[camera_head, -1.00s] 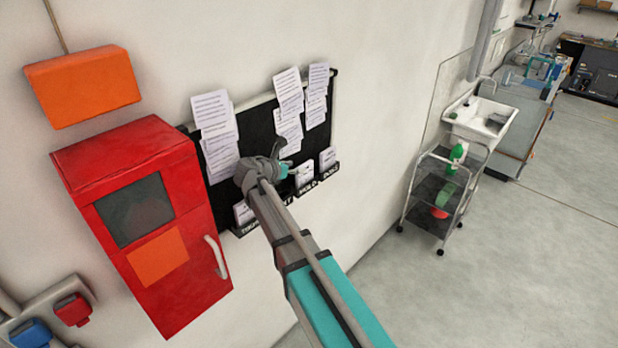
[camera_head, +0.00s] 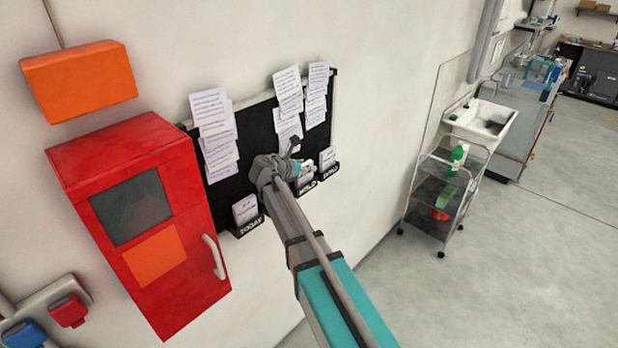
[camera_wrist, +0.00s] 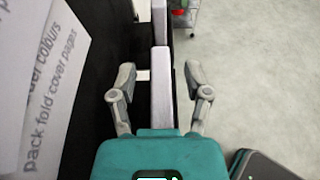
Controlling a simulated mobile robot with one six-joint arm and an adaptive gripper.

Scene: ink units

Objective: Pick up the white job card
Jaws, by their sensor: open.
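My gripper (camera_head: 297,156) is at the lower part of the black wall board, by the middle card holder. In the wrist view my gripper (camera_wrist: 160,78) is open, one finger on each side of a white card (camera_wrist: 163,92) seen edge-on. No finger visibly touches this card. White cards stand in the small black holders: one in the left holder marked TODAY (camera_head: 245,209), one in the middle holder (camera_head: 306,175), partly hidden by my gripper, and one in the right holder (camera_head: 328,159). I cannot tell their writing.
Printed sheets hang on the board (camera_head: 255,150); some large ones (camera_wrist: 45,85) are close at left in the wrist view. A red cabinet (camera_head: 140,220) stands left of the board. A wire trolley (camera_head: 440,195) is at right, with open floor around it.

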